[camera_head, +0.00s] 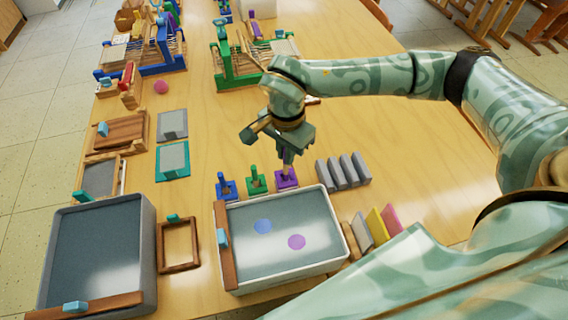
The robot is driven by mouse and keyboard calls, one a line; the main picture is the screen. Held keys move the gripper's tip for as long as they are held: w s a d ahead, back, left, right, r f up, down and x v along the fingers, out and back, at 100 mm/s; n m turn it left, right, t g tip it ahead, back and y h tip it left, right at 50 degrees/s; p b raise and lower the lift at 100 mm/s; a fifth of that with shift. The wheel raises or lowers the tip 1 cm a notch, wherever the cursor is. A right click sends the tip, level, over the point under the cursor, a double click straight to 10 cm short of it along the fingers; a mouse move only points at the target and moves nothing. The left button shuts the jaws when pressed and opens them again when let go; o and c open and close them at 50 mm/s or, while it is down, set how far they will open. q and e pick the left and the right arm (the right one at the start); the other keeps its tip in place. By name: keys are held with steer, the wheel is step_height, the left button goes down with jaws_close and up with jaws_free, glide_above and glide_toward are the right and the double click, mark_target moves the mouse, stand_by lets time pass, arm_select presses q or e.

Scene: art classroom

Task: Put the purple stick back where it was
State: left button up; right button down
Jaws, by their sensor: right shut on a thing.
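My right gripper (288,158) points down just above the purple stand (287,180) and is shut on the purple stick, of which only a small part shows below the fingers. The stick's lower end is at the purple stand in this view; I cannot tell whether it is seated in it. The green stand (256,183) and the blue stand (226,188) are in a row to the left, each with an upright piece of its own colour. My left gripper is out of view.
A grey-white tray (341,252) with a blue and a purple spot inside lies just in front of the stands. Grey blocks (343,171) stand to the right. A larger dark tray (147,250) and a wooden frame (178,264) are at the left. Bare table lies behind the stands.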

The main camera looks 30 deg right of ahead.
mark_target(286, 179)
step_height(286, 179, down, 4)
steer(key=shift+s+r+b, duration=0.15)
steer(key=shift+r+b, duration=0.05)
steer(key=shift+b, duration=0.35)
steer(key=shift+f, duration=0.15)
steer(key=c, duration=1.5)
jaws_free()
step_height(286, 179, up, 12)
steer(key=p, duration=0.3)
